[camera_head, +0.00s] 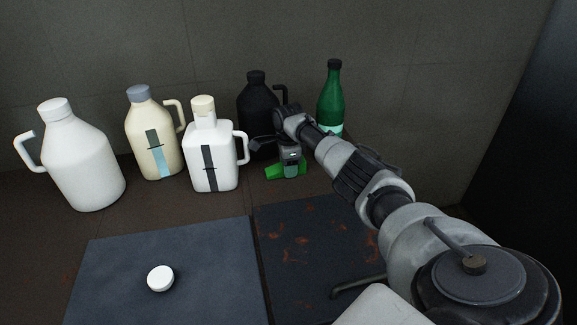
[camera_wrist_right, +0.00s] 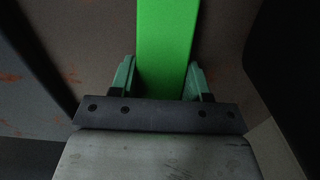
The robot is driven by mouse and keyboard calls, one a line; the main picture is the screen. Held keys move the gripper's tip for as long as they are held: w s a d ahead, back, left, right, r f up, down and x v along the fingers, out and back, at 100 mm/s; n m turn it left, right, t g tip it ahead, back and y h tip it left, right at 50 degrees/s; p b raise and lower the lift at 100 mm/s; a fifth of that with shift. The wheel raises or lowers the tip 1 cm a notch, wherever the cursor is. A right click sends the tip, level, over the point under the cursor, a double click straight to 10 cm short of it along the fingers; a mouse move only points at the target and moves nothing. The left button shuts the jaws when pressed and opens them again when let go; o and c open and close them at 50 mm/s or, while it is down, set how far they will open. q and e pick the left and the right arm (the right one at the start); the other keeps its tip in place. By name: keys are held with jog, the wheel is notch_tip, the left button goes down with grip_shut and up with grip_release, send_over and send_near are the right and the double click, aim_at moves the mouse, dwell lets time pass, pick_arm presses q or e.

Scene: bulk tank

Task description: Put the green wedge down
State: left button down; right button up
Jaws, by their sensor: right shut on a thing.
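The green wedge (camera_head: 274,172) is at the back of the brown surface, in front of the black jug. My right gripper (camera_head: 289,170) is shut on it, with the arm reaching in from the right. In the right wrist view the wedge (camera_wrist_right: 166,45) is a bright green strip between the two green-grey fingertips (camera_wrist_right: 160,82). The gripper hides part of the wedge in the head view. I cannot tell whether the wedge touches the surface. My left gripper is not in view.
A white jug (camera_head: 78,160), a cream jug (camera_head: 153,140), a white bottle (camera_head: 211,160), a black jug (camera_head: 257,105) and a green bottle (camera_head: 330,100) stand along the wall. A white cap (camera_head: 160,278) lies on the dark left mat (camera_head: 215,250). The rust-spotted right mat (camera_head: 300,230) is mostly clear.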

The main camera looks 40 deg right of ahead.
jog(key=shift+f, duration=0.15)
jog(key=o, duration=1)
jog(key=shift+c, duration=0.2)
